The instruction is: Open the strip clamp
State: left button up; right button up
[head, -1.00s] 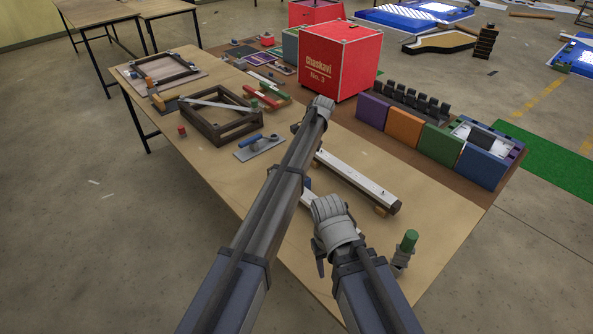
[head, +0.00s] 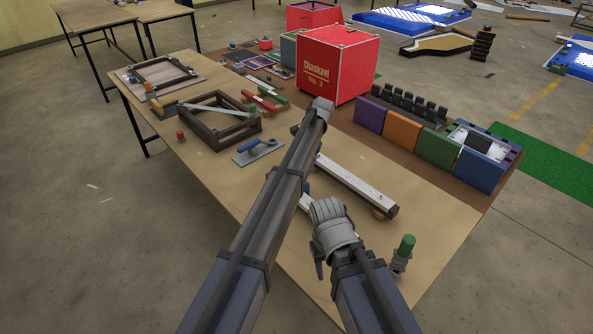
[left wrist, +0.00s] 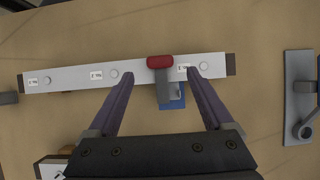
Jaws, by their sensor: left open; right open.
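The strip clamp, with a red-tipped grey lever (left wrist: 160,63) and a blue base (left wrist: 171,98), sits across a long white strip (left wrist: 75,77) in the left wrist view. My left gripper (left wrist: 158,76) is open, with one fingertip on each side of the lever and apart from it in the picture. How high the fingertips are is hard to judge. In the head view my left arm hides most of this strip and clamp; only a small blue part shows between the arms. My right gripper (head: 327,262) is over the table's front part, its fingers mostly hidden and holding nothing visible.
A second white strip on a dark bar (head: 350,183) lies behind my right gripper. A green-topped holder (head: 403,250) stands to its right.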

pick_arm(q)
jog(key=p+v, duration=0.4)
jog(key=v, duration=0.2)
jog(key=shift+r+p, duration=0.15)
jog(key=shift+p, duration=0.25)
jog(key=s+a+f+n+t+h, duration=0.1)
jog(key=s+a+n+t, duration=0.3)
jog(key=s, duration=0.7)
jog(key=s+a+f+n+g+h, duration=0.1)
jog(key=s+a+n+h, duration=0.1)
jog(key=s+a, duration=0.6)
jog(key=s+a+f+n+t+h, duration=0.1)
jog(key=s+a+n+t, duration=0.15)
jog(key=s, duration=1.05)
jog(key=s+d+m+g, duration=0.1)
jog(key=s+d, duration=0.2)
jog(key=d, duration=0.2)
jog(key=s+d+m+y, duration=0.1)
jog(key=s+d+m, duration=0.1)
jog(key=d, duration=0.3)
jog(key=shift+s+d+r+g, duration=0.2)
jog(key=shift+s+r+g, duration=0.05)
jog(key=shift+s+g, duration=0.1)
